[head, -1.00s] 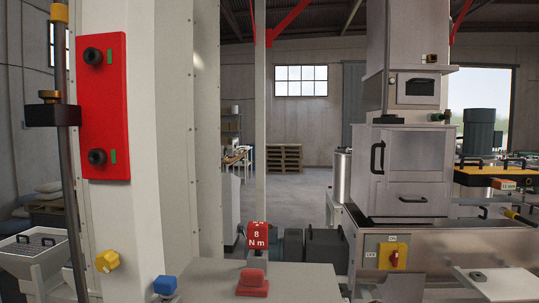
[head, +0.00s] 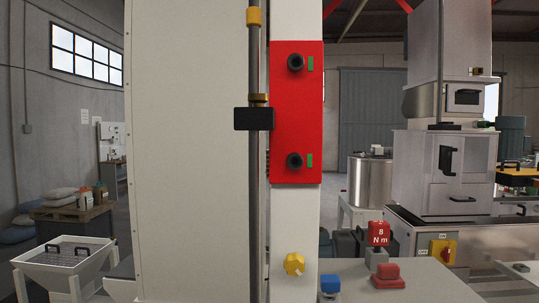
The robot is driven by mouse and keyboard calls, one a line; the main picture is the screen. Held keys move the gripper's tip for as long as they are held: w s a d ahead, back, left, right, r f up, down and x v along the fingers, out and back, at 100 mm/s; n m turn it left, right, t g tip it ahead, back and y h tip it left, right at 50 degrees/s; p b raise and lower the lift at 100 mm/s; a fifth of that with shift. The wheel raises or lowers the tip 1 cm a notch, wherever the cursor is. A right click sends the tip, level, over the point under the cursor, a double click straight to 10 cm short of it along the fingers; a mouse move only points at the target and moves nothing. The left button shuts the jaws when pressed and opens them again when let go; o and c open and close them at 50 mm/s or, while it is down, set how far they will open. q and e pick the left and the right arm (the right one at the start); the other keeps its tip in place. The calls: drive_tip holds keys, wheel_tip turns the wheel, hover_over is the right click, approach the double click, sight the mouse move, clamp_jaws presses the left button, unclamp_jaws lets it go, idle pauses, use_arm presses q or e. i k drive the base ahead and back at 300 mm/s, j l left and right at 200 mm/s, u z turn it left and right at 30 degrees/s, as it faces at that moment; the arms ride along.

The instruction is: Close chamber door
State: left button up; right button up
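In the head view a steel cabinet (head: 425,170) stands at the right, with a black upright handle (head: 447,160) on its front. A smaller hatch with a black handle (head: 467,97) sits above it. I cannot tell which part is the chamber door, or whether either front is fully shut. A tall cream panel (head: 190,150) fills the left middle, beside a post carrying a red plate (head: 297,112) with two black knobs. Neither of my grippers is in view.
A grey vertical rod (head: 254,200) with a black block (head: 254,118) runs beside the red plate. A low table holds a red button (head: 387,271), a blue knob (head: 330,284) and a red "8 N m" block (head: 379,233). A mesh-topped hopper (head: 65,255) stands lower left.

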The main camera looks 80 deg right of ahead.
sight(449, 150)
drive_tip(key=i+j+z, duration=0.1)
drive_tip(key=z, duration=3.65)
drive_tip(key=l, duration=1.1)
drive_tip(key=i+l+u, duration=0.1)
drive_tip(key=l, duration=0.75)
drive_tip(key=i+l, duration=0.15)
drive_tip(key=i+l+u, duration=0.1)
drive_tip(key=l, duration=0.25)
drive_tip(key=i+l, duration=0.15)
drive_tip(key=l, duration=0.15)
drive_tip(key=i+l+u, duration=0.1)
drive_tip(key=i+l, duration=0.2)
drive_tip(key=i+l+u, duration=0.1)
drive_tip(key=i+l, duration=0.15)
drive_tip(key=l, duration=0.2)
